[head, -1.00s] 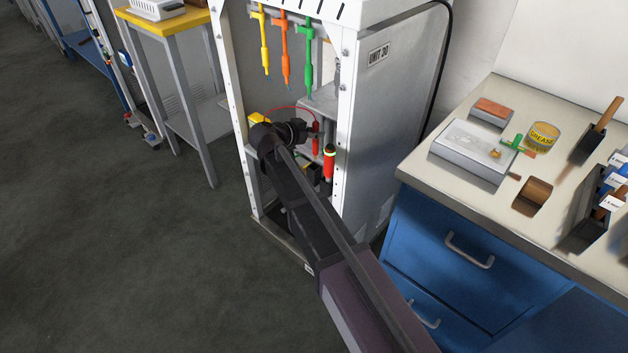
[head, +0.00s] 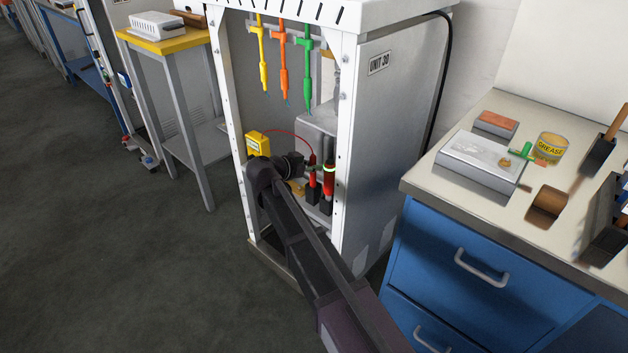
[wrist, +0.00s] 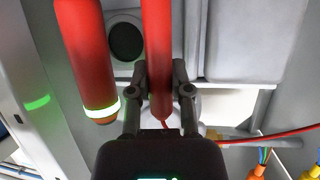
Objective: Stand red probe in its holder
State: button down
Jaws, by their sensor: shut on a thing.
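The red probe (head: 312,174) is upright inside the white cabinet, with a thin red cable running from its top toward a yellow meter (head: 257,143). My gripper (head: 309,168) is shut on it from the left. In the wrist view, the two fingers (wrist: 160,88) close around the probe (wrist: 157,40) near its cable end; its other end is out of frame. A small black block (head: 312,195), seemingly the holder, is directly below the probe in the head view. I cannot tell whether the probe's lower end is inside it or just above.
A thicker red cylinder with a glowing green band (head: 329,182) stands close to the right of the probe; it also shows in the wrist view (wrist: 85,50). A white cabinet post (head: 343,150) is beside it. Yellow, orange (head: 283,70) and green probes hang above.

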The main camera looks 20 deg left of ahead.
aim_at(311, 175)
dwell(0.3)
jog(key=shift+f+b, duration=1.85)
jog(key=shift+f, duration=0.05)
jog(key=shift+f, duration=0.1)
jog(key=c, duration=0.5)
grip_release()
jog(key=shift+c, duration=0.2)
jog(key=shift+r, duration=0.2)
jog(key=shift+s+a+r, duration=0.15)
jog(key=shift+s, duration=0.15)
jog(key=p+v, duration=0.4)
jog(key=v, duration=0.7)
jog(key=shift+p, duration=0.3)
